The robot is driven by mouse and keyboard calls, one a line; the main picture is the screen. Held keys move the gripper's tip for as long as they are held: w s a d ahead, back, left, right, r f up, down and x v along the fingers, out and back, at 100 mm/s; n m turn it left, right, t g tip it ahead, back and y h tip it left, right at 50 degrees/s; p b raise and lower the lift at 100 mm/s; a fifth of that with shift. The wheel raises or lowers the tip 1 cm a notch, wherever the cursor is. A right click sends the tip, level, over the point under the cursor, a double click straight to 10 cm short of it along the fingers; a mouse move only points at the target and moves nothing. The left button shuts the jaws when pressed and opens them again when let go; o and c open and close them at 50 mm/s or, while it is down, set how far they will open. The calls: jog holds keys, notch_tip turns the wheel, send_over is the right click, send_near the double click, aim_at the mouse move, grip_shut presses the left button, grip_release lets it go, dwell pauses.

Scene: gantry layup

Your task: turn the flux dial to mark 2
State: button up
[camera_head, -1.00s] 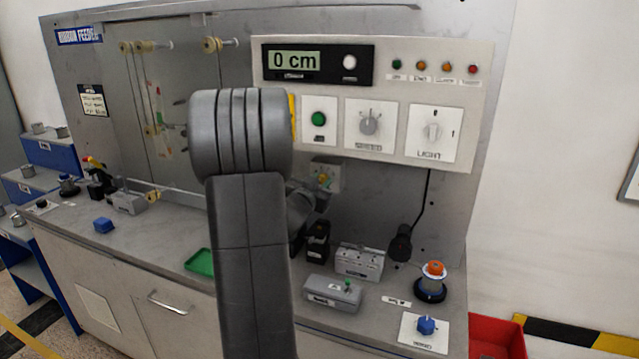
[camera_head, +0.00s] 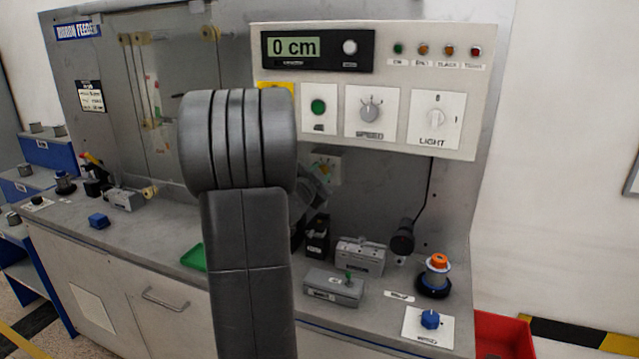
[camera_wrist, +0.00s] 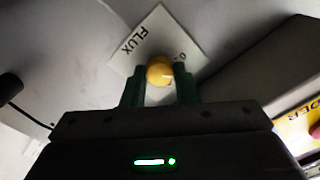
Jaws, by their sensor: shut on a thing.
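The flux dial is a round yellow knob (camera_wrist: 158,67) on a white plate marked FLUX (camera_wrist: 130,60) in the wrist view. My gripper (camera_wrist: 160,80) has its green fingers on either side of the knob and is shut on it. A numeral that looks like 0 shows on the plate to the right of the knob. The other marks are hidden or too small to read, so I cannot tell where the dial points. In the head view, a small pale plate with yellow and green on it (camera_head: 325,166) shows just right of my arm, which hides my gripper.
The panel above holds a display reading 0 cm (camera_head: 293,47), a green button (camera_head: 318,107), a speed dial (camera_head: 369,110) and a light switch (camera_head: 437,119). Grey boxes (camera_head: 336,287), a spool (camera_head: 436,276) and a blue knob (camera_head: 430,319) stand on the bench at right.

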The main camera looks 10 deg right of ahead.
jog(key=m+b, duration=0.7)
jog(key=m, duration=0.5)
jog(key=shift+f, duration=0.15)
dwell(0.3)
jog(key=o, duration=1)
jog(key=v, duration=1.3)
jog(key=shift+s+a, duration=0.25)
jog(key=shift+s, duration=0.1)
jog(key=shift+w, duration=0.1)
